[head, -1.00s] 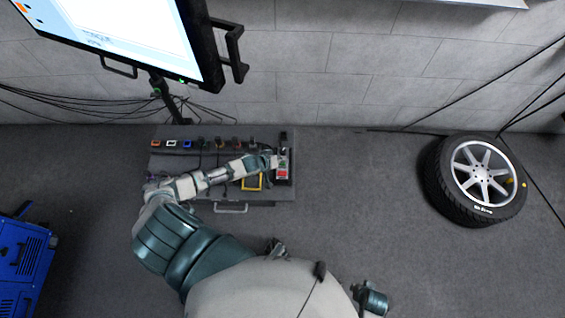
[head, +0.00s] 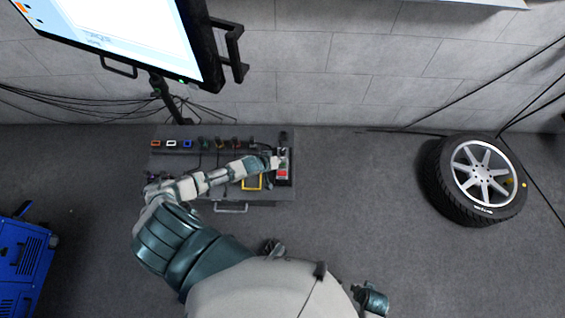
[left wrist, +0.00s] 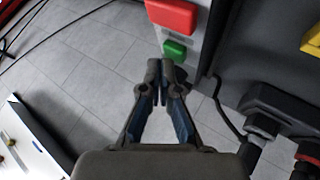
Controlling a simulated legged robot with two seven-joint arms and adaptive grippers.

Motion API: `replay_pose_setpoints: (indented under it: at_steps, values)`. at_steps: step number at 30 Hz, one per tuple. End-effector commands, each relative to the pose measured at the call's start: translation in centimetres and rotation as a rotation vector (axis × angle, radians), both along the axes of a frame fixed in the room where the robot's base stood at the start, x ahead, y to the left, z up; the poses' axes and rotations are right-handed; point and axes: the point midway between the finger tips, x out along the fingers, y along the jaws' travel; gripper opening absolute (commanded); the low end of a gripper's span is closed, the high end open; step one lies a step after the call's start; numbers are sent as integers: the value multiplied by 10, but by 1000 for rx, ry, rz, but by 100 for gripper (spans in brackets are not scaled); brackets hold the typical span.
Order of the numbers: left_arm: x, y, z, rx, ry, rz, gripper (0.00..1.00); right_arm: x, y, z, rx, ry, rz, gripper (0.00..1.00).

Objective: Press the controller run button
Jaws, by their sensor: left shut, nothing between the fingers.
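The controller (head: 283,180) is a narrow light-grey box on the right end of the dark cabinet top. In the left wrist view its side face (left wrist: 204,48) carries a large red button (left wrist: 171,15) and a smaller green button (left wrist: 174,50). My left gripper (left wrist: 166,68) is shut and empty. Its fingertips appear just below the green button in that view; whether they touch it, I cannot tell. In the head view my left gripper (head: 273,163) is at the controller and partly covers it. My right gripper is not in view.
The dark cabinet (head: 180,165) bears a row of small coloured connectors along its back and a yellow-framed item (head: 252,183) left of the controller. A monitor (head: 140,40) hangs above left. A wheel (head: 477,180) lies at right. Open floor lies between cabinet and wheel.

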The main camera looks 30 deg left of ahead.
Motion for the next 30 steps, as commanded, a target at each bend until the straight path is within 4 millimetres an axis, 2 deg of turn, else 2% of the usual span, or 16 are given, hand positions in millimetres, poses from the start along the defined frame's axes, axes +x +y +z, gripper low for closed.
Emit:
replay_pose_setpoints:
  at_steps: [30]
  values:
    - [0, 0, -10, 0, 1, -1, 0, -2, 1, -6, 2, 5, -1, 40]
